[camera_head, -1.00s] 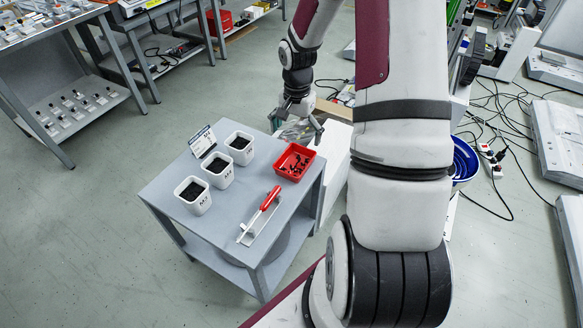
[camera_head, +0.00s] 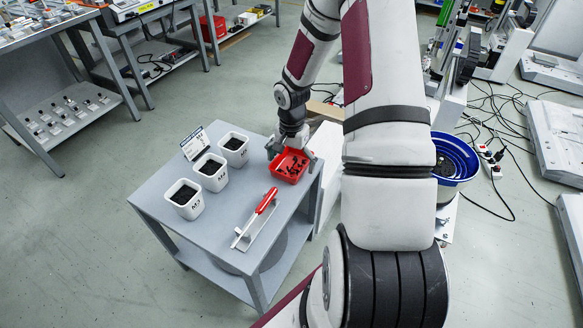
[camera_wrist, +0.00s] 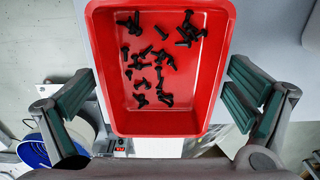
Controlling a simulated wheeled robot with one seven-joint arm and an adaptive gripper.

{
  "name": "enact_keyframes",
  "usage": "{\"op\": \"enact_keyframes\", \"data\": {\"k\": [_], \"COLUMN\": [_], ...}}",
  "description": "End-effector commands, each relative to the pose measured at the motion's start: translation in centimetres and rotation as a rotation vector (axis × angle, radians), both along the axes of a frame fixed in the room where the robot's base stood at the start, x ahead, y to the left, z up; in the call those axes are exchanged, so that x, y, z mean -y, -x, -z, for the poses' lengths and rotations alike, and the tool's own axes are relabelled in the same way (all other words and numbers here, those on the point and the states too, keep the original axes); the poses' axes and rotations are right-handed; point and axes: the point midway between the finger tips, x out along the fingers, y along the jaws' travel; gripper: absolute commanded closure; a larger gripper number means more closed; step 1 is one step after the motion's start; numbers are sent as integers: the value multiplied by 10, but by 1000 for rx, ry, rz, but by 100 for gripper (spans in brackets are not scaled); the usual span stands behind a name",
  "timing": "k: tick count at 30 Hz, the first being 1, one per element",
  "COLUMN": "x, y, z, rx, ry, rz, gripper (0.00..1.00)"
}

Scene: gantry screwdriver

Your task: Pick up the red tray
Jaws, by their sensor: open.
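The red tray (camera_head: 289,166) sits on the grey table (camera_head: 226,210) near its right back edge and holds several small black screws. It fills the middle of the wrist view (camera_wrist: 162,125). My gripper (camera_head: 291,154) is at the tray, with one finger on each side of it. In the wrist view my gripper (camera_wrist: 158,98) is open, with green finger pads spread left and right of the tray's near part. A narrow gap shows between each pad and the tray wall.
Three white cups with dark contents, the nearest one (camera_head: 185,199), stand left of the tray beside a small sign (camera_head: 195,143). A red-handled screwdriver (camera_head: 266,201) lies on a holder in front of the tray. A blue bowl (camera_head: 462,152) stands at the right.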

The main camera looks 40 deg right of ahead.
Motion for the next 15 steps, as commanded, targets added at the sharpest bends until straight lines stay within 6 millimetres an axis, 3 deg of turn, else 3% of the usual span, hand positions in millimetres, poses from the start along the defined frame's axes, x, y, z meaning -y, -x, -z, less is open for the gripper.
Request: {"op": "enact_keyframes", "data": {"k": [4,12,15], "x": [0,0,0], "y": [0,0,0], "z": [-1,-1,-1], "rx": [0,0,0], "ry": [1,0,0], "rz": [0,0,0], "gripper": [2,58,58]}}
